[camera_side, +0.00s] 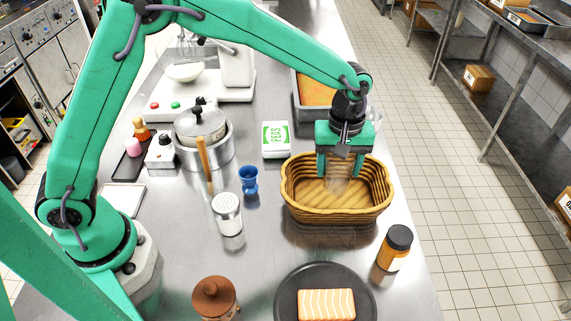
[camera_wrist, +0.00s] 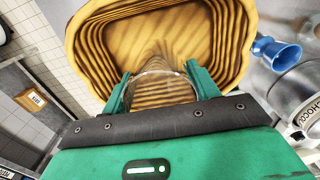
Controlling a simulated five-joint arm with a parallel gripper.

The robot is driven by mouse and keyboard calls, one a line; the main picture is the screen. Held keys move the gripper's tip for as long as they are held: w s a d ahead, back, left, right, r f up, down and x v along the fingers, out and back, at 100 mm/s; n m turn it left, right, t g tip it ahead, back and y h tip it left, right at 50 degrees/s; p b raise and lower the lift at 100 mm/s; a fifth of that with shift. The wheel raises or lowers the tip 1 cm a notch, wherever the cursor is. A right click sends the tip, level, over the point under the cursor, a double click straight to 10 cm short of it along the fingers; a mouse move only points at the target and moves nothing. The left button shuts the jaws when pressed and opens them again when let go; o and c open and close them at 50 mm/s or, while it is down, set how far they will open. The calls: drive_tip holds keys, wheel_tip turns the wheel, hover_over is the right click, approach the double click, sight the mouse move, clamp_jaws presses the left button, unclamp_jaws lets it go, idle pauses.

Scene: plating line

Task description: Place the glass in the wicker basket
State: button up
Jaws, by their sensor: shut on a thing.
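The wicker basket (camera_side: 289,203) is a tan woven oval standing on the steel counter. It fills the upper part of the wrist view (camera_wrist: 84,62). My gripper (camera_side: 340,174) points down over the basket, with its green fingertips within the rim in the side view. In the wrist view, my gripper (camera_wrist: 157,82) is shut on the clear glass (camera_wrist: 160,90), which sits between the fingers. The glass shows only faintly in the side view (camera_side: 337,185), low in the basket opening. I cannot tell whether its base touches the basket floor.
A blue egg cup (camera_side: 249,181) and a shaker (camera_side: 227,213) stand left of the basket. A green-labelled white box (camera_side: 276,140) is behind left. An orange jar (camera_side: 395,248) and a dark plate (camera_side: 287,295) with salmon (camera_side: 326,304) are in front. The counter edge is close right.

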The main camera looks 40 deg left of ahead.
sight(337, 178)
drive_tip(key=shift+w+f, duration=0.1)
drive_tip(key=shift+f, duration=0.05)
drive_tip(key=shift+f, duration=1.9)
drive_tip(key=shift+f, duration=0.1)
drive_tip(key=o, duration=1.1)
wheel_tip(337, 178, up, 12)
drive_tip(key=shift+a, duration=0.1)
